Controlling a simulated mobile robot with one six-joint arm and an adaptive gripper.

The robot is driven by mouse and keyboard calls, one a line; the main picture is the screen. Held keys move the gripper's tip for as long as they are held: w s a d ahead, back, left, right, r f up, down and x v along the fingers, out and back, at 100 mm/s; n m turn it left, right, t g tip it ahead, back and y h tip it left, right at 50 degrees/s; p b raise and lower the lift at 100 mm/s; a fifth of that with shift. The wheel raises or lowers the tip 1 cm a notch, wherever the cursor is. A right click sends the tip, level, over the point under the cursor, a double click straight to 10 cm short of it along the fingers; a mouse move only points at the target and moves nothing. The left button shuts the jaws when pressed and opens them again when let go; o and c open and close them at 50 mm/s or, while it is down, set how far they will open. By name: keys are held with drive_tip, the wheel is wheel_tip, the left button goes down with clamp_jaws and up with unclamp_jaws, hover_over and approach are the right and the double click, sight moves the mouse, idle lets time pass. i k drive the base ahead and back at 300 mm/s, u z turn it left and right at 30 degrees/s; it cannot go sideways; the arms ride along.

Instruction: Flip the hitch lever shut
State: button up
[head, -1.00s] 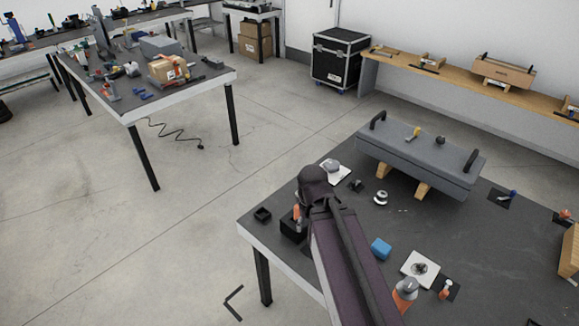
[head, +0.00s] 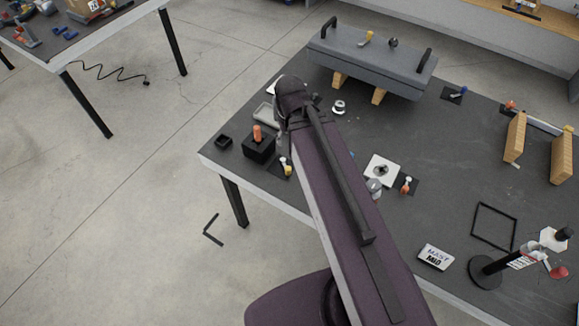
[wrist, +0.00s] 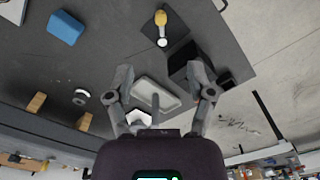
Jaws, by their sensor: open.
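Several small levers are in view, and I cannot tell which is the hitch lever. A yellow-handled lever (head: 286,165) is on a dark plate at the left side of the near table; a yellow-handled lever shows in the wrist view (wrist: 161,26) above my fingers. An orange-handled lever (head: 257,133) stands on a black block (head: 259,150).
A grey box with black handles (head: 370,62) stands on wood blocks at the back of the table (head: 330,165). A grey tray (wrist: 158,94) lies below my fingers. A blue block (wrist: 66,27) is to the left in the wrist view. Wooden boards (head: 515,138) stand at the right.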

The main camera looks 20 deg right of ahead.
sight(288, 169)
drive_tip(key=u, duration=0.85)
drive_tip(key=k, duration=1)
drive_tip(key=z, duration=0.65)
